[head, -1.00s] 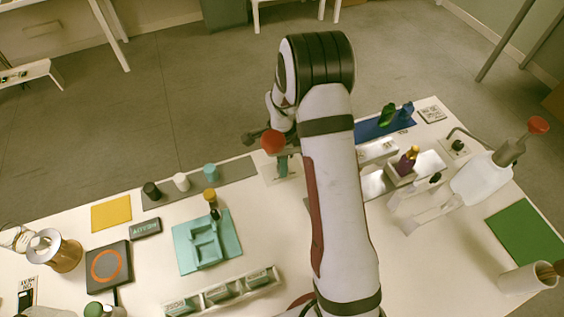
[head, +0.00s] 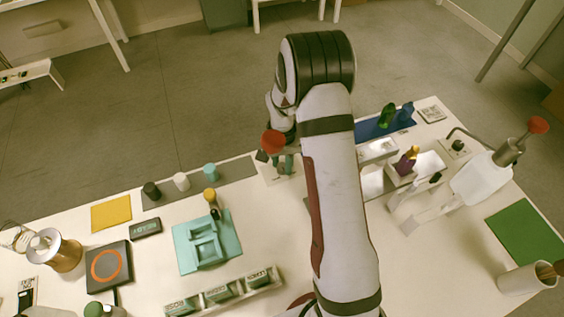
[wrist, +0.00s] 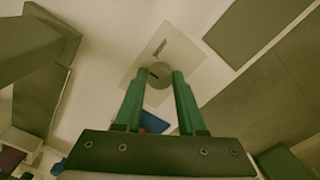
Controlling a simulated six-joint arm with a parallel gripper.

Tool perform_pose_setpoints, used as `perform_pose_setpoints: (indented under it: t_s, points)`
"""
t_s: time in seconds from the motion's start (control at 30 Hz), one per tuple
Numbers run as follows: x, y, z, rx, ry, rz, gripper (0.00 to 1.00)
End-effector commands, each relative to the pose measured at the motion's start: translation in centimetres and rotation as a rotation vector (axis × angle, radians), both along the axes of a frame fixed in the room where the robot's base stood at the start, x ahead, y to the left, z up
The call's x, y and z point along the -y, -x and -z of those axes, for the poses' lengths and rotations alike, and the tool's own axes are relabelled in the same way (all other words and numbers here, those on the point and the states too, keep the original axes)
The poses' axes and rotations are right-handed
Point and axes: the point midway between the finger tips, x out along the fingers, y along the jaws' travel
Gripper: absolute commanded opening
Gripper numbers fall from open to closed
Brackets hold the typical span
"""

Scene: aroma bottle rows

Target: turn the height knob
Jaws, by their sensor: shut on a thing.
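The height knob (wrist: 158,75) is a round grey knob with a dark mark on its face, on a white plate (wrist: 188,50) with a small dark print. My gripper (wrist: 158,77) is shut on the knob, with one green finger on each side of it in the wrist view. In the head view my gripper (head: 284,165) is at the table's back edge over the same white plate (head: 268,179). The knob is mostly hidden there by the fingers and wrist.
A grey strip (head: 235,172) with several small bottles lies left of the plate. A teal tray (head: 225,243) stands nearer the front.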

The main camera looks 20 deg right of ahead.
Motion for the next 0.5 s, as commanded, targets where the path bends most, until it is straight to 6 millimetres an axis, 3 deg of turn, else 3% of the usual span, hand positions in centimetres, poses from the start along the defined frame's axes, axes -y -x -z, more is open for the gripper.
perform_pose_setpoints:
  t_s: [0.5]
  points:
    - [0.08, 0.01, 0.03, 0.001, 0.001, -0.477, 0.0]
